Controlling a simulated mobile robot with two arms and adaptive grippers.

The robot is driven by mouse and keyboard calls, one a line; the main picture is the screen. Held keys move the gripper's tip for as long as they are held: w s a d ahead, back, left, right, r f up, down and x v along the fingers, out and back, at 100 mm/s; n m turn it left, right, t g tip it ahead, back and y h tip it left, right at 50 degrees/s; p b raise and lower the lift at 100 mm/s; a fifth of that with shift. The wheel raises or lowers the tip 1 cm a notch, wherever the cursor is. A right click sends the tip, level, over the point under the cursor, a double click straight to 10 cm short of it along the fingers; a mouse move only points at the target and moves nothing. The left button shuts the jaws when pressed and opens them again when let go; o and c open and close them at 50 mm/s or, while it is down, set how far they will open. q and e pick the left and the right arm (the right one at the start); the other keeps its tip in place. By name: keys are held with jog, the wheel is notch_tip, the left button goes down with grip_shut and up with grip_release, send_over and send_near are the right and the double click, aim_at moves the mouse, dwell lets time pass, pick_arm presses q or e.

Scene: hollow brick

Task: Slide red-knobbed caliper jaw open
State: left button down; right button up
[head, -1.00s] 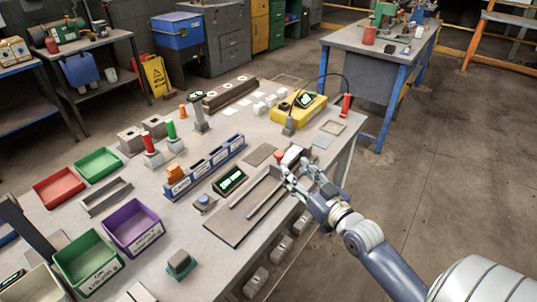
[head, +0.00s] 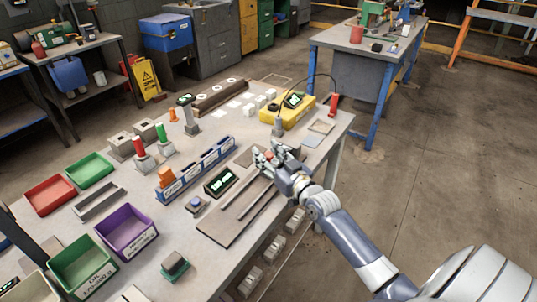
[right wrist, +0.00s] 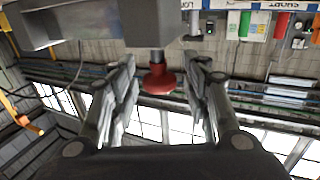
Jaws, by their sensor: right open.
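The caliper lies on the workbench (head: 195,235) as a flat grey base with long rails (head: 240,205) running toward the back right. Its red knob (right wrist: 158,80) hangs between the two fingers of my right gripper (right wrist: 160,95) in the right wrist view, with a gap to either side. The grey jaw block (right wrist: 95,22) shows above it there. In the head view my right gripper (head: 267,158) is at the far end of the rails, open, and its fingers mostly hide the knob and jaw. My left gripper is not in view.
A black display (head: 221,181) with green digits stands left of the rails. A blue rack (head: 195,172) is behind it. A yellow device (head: 288,113) with a cable sits beyond my gripper. Red, green and purple bins (head: 127,232) fill the left. The bench's right edge is close.

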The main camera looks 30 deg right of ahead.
jog(key=shift+c, duration=0.4)
grip_shut()
jog(key=s+a+p, duration=0.1)
jog(key=a, duration=0.1)
jog(key=s+a+p, duration=0.1)
jog(key=a+p, duration=0.2)
jog(key=a, duration=0.1)
jog(key=shift+s+a+p, duration=0.35)
jog(key=shift+s+a, duration=0.05)
jog(key=shift+s+a+f, duration=0.1)
jog(key=shift+a, duration=0.25)
jog(key=shift+o, duration=0.4)
grip_release()
jog(key=shift+s+d, duration=0.15)
